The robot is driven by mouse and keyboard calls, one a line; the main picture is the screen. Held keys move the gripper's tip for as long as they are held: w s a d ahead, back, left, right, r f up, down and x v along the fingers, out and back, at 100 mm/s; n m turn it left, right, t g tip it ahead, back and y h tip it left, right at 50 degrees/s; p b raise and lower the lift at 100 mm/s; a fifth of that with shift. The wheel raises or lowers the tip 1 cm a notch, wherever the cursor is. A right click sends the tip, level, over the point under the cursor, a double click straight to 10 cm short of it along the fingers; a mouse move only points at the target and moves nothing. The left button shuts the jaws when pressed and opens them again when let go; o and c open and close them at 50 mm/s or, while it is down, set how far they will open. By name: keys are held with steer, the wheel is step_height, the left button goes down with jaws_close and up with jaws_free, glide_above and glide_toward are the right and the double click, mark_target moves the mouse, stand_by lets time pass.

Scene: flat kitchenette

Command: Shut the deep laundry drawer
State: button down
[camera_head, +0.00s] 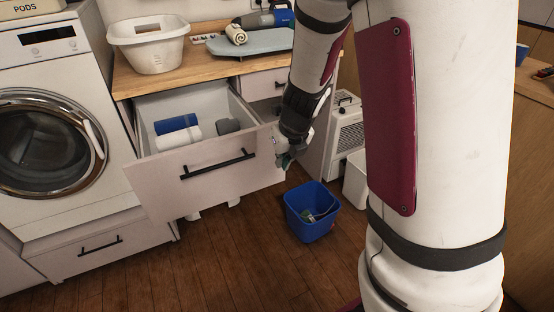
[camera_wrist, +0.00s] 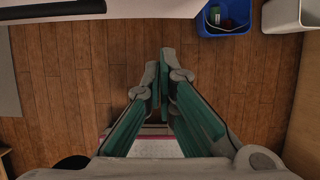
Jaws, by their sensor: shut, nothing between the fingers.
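The deep laundry drawer is pulled well out below the wooden counter; its pale front (camera_head: 222,184) with a dark bar handle (camera_head: 218,164) faces me in the head view. Inside lie a blue roll (camera_head: 176,123), a white roll (camera_head: 179,138) and a grey item (camera_head: 228,126). My gripper (camera_head: 284,161) is at the right end of the drawer front, pointing down. In the wrist view its fingers (camera_wrist: 160,65) are together and empty, with the drawer front (camera_wrist: 150,8) along the top edge. I cannot tell whether they touch it.
A blue bin (camera_head: 313,211) stands on the floor right of the drawer, with a white bin (camera_head: 356,178) behind it. A washing machine (camera_head: 52,110) is on the left. A white basket (camera_head: 149,45) sits on the counter (camera_head: 203,62). The wooden floor in front is clear.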

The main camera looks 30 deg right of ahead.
mark_target(271, 164)
steer(key=shift+w+f+b, duration=2.4)
steer(key=shift+w+f, duration=1.05)
steer(key=shift+f, duration=0.1)
